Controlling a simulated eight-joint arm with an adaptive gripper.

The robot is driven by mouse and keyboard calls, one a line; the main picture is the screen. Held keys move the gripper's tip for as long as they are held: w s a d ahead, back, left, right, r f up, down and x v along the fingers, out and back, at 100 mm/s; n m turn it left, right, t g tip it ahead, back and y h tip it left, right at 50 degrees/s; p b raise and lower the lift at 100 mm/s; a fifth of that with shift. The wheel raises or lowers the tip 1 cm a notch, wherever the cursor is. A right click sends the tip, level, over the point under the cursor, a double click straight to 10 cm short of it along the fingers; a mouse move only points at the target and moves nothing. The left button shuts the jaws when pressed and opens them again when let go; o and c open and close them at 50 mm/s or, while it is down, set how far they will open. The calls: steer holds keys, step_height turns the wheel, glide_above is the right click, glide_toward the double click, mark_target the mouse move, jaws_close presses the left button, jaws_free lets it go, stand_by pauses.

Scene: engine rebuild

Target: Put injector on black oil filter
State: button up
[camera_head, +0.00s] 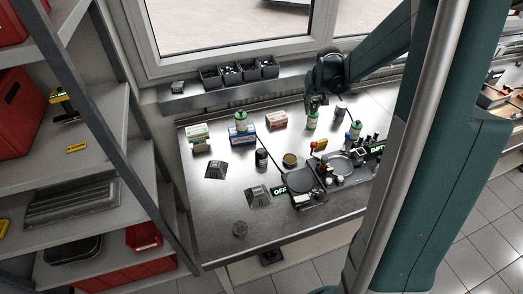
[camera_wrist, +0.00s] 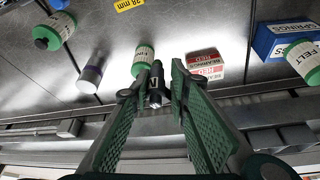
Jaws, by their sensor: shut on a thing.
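My gripper (camera_head: 317,102) is over the back of the metal workbench, close to a green-and-white bottle (camera_head: 312,121). In the wrist view, my gripper (camera_wrist: 154,92) is shut on a small dark injector (camera_wrist: 156,82) with a grey metal tip, held between the fingertips. In the head view the injector is too small to make out. A black cylinder that looks like the black oil filter (camera_head: 262,158) stands upright on the middle of the bench, to the left of and nearer than my gripper. Its label cannot be read.
A red-and-white box (camera_head: 277,119), a blue box (camera_head: 243,136) and a brown tin (camera_head: 290,160) are nearby. A black device marked OFF (camera_head: 303,184) fills the front right.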

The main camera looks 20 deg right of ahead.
steer(key=s+a+r+n, duration=0.1)
steer(key=s+a+n, duration=0.1)
steer(key=a, duration=1.2)
steer(key=r+n+y+p, duration=0.1)
steer(key=n+p, duration=0.1)
glide_above(262, 152)
steer(key=shift+r, duration=0.1)
steer(key=shift+f, duration=2.95)
steer(key=shift+f, duration=0.1)
steer(key=shift+f, duration=1.95)
steer(key=shift+f+b, duration=0.15)
steer(key=shift+b, duration=0.15)
